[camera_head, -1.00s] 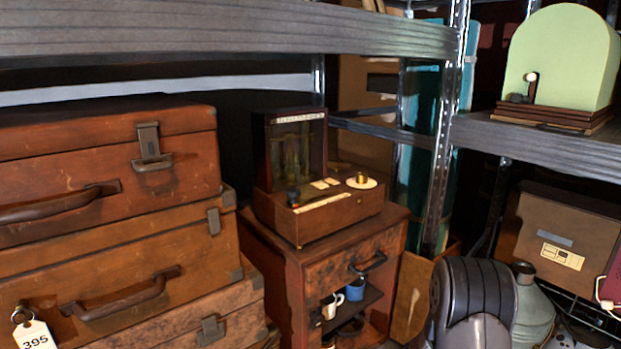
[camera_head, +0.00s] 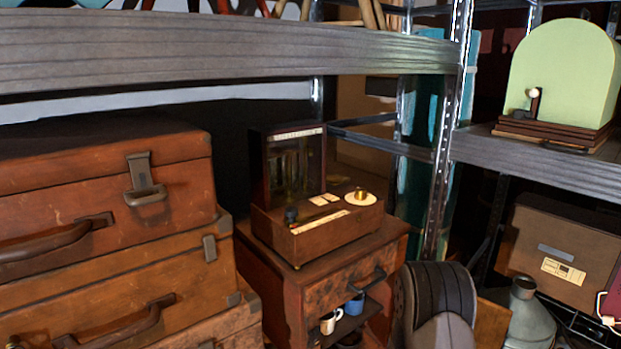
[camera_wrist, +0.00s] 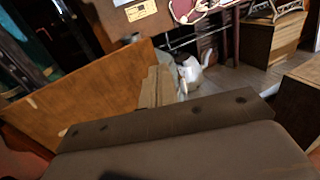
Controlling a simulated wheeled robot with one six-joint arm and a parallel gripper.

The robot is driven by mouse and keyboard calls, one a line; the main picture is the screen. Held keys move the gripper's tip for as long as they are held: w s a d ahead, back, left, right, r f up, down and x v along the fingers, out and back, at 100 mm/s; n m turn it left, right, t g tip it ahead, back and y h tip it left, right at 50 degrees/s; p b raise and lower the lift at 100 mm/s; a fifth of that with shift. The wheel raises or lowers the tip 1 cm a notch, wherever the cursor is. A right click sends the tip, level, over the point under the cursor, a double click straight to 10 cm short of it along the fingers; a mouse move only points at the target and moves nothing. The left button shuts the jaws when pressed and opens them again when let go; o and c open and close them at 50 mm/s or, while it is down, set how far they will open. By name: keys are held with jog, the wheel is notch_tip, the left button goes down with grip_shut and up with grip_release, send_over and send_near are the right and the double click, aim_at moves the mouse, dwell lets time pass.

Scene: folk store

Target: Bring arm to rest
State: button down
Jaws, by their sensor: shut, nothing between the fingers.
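Nothing is seen held.
Stacked brown suitcases (camera_head: 110,185) fill the left. A wooden box device (camera_head: 318,222) sits on a small cabinet (camera_head: 290,278) beside a steel shelf post (camera_head: 443,150). A grey-green jug (camera_head: 530,315) stands low right. A brown board (camera_wrist: 95,80) leans in the wrist view.

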jog(key=s+a+m+g+p, duration=0.1)
jog(key=s+a+m+g, duration=0.1)
jog(key=a, duration=1.5)
jog(key=shift+g+h, duration=0.4)
jog(key=shift+g, duration=0.4)
jog(key=shift+s, duration=0.1)
